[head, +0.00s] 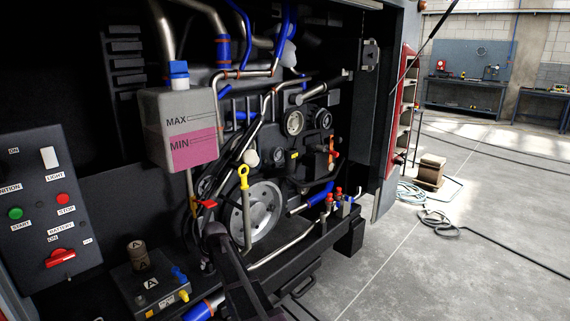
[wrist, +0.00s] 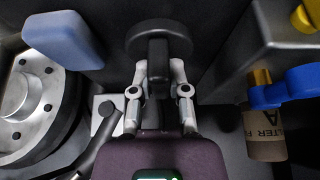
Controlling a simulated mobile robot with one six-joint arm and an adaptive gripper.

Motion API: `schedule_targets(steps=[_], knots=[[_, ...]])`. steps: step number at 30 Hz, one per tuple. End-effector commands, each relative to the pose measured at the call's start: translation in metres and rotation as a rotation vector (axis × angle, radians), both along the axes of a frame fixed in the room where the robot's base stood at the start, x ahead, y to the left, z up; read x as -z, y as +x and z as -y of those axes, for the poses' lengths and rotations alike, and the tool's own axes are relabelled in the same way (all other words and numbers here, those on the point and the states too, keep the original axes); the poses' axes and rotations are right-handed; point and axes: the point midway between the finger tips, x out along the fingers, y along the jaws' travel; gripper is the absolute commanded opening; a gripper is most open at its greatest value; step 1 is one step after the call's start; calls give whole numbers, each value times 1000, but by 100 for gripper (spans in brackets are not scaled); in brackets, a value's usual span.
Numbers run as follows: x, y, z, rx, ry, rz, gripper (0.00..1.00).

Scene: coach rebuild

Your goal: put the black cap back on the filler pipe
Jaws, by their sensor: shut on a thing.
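The black cap (wrist: 158,38) is a round disc with a raised bar across it. In the wrist view my gripper (wrist: 159,76) has its two pale fingers shut on that bar, one on each side. In the head view my gripper (head: 213,232) is low in front of the engine, left of the large pulley; the dark cap is hard to tell from it there. A round pale end (head: 250,157) stands above the pulley, behind the yellow dipstick ring; I cannot tell whether this is the filler pipe. No open pipe mouth is clear in the wrist view.
The coolant tank (head: 180,128) hangs above left and the pulley (head: 262,207) is close on the right. A brown filter (head: 137,254) stands on a box at lower left. The wrist view shows a blue handle (wrist: 285,90) at right. Open floor lies right.

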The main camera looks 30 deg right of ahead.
Motion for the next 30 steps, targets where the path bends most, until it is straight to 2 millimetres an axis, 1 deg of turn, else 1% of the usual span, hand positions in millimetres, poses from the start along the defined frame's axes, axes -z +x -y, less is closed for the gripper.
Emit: schedule_targets(steps=[1, 21, 30], knots=[[-6, 0, 0, 0, 0, 0, 0], [-43, 0, 0, 0, 0, 0, 0], [-46, 0, 0, -1, 0, 0, 0]])
